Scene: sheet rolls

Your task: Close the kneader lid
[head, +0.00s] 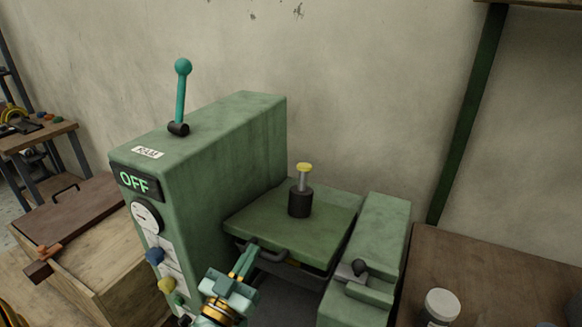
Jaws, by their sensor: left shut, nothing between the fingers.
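The green kneader (215,135) stands against the wall, with a tall housing on the left and a lower block (375,230) on the right. Its flat green lid (265,218) lies between them, with a dark gap showing under its front edge. I cannot tell how far it is from its seat. A dark post with a yellow cap (303,170) stands on the lid. My right gripper is out of view.
A teal lever (182,95) rises from the housing, above a display reading OFF (134,182). Knobs line the housing's front. A dark latch (356,268) sits on the right block. A wooden crate (110,260) stands left; a brown table (480,275) with a jar (441,306) stands right.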

